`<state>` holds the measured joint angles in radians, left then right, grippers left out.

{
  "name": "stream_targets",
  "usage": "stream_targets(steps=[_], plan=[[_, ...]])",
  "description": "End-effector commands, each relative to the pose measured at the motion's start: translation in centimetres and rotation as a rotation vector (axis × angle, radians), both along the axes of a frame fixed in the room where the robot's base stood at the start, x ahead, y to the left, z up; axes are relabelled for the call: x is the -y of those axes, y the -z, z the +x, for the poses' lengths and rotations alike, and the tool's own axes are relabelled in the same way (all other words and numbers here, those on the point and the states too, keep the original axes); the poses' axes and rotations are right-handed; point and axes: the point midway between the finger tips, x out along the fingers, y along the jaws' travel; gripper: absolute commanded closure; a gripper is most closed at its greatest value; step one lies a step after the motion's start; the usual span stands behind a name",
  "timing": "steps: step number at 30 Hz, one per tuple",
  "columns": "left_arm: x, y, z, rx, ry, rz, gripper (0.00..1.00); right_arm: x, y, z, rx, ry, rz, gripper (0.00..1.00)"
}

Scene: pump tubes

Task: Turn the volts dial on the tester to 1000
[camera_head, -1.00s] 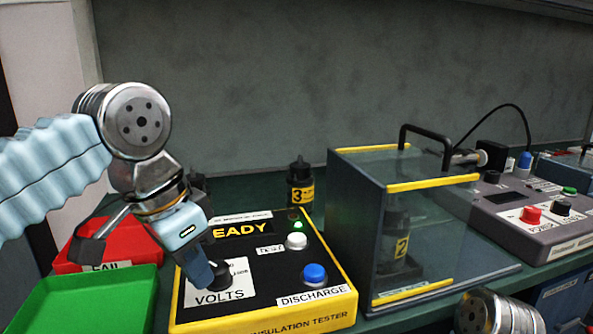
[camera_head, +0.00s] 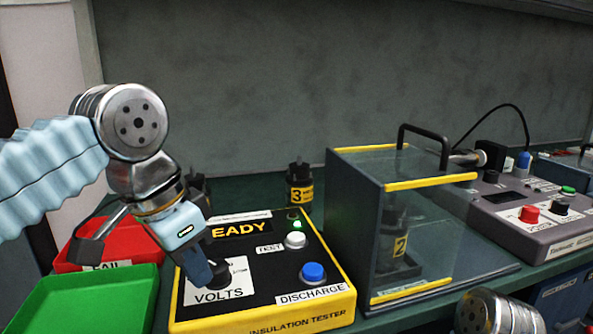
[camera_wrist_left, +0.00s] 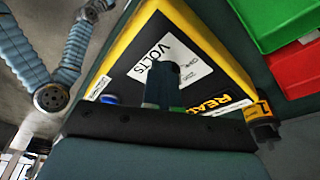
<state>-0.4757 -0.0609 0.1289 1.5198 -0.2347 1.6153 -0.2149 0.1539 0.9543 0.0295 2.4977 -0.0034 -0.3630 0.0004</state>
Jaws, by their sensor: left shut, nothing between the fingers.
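The insulation tester (camera_head: 262,322) is a yellow box with a black top. It has a lit display (camera_head: 240,229) showing "EADY", a white TEST button (camera_head: 295,240), a blue DISCHARGE button (camera_head: 313,273) and a green light. The white VOLTS label (camera_head: 222,293) is at its front left, and it also shows in the left wrist view (camera_wrist_left: 166,52). My left gripper (camera_head: 213,278) is shut and empty, with its fingertips down at the volts dial. The fingers hide most of the dial, so its setting cannot be read. Touch cannot be judged.
A green tray (camera_head: 95,296) and a red FAIL tray (camera_head: 125,240) lie left of the tester. Pump tube 3 (camera_head: 299,187) stands behind it. A clear-walled box (camera_head: 345,255) with tube 2 inside stands at the right. A grey control unit (camera_head: 545,235) is farther right.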

Motion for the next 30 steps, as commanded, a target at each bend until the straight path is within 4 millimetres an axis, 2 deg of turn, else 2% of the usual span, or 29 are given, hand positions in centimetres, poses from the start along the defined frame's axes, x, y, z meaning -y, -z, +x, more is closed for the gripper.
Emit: stream_targets(steps=[1, 30], plan=[[-0.3, 1.1, 0.1, -0.03, -0.004, 0.018, 1.0, 0.0, 0.0, 0.0, 0.0, 0.0, 0.0, 1.0], [-1.8, 0.4, 1.8, -0.011, 0.0, 0.009, 1.0, -0.1, -2.5, 0.0, -0.001, -0.005, 0.003, 1.0]])
